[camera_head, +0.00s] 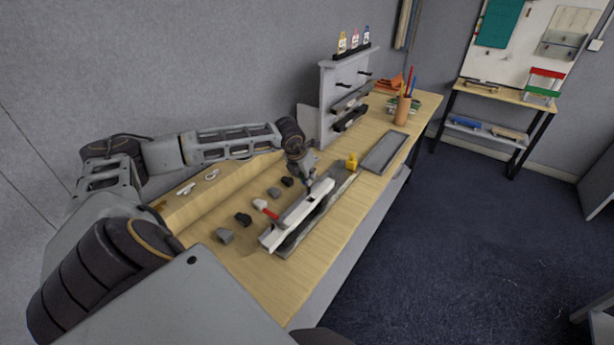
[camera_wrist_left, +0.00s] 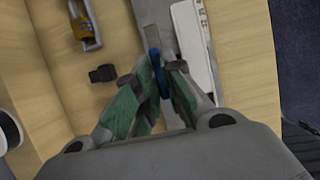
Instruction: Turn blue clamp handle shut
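The blue clamp handle (camera_wrist_left: 154,61) stands between my left fingertips in the left wrist view. In the head view it is small and partly hidden beside the gripper. My left gripper (camera_head: 307,176) is over the clamp fixture. In the left wrist view, the green-padded fingers of the left gripper (camera_wrist_left: 159,72) are drawn together on the handle, one on each side. A red clamp handle (camera_head: 271,214) is at the fixture's near end. A long white bar (camera_head: 297,215) lies along the grey fixture base (camera_head: 285,249). My right gripper is not in view.
Several dark and grey blocks, such as a black block (camera_head: 243,219), lie left of the fixture. A yellow block (camera_head: 351,163) and a grey tray (camera_head: 384,152) are beyond it. A pen cup (camera_head: 402,110) and a grey rack (camera_head: 328,100) stand farther back.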

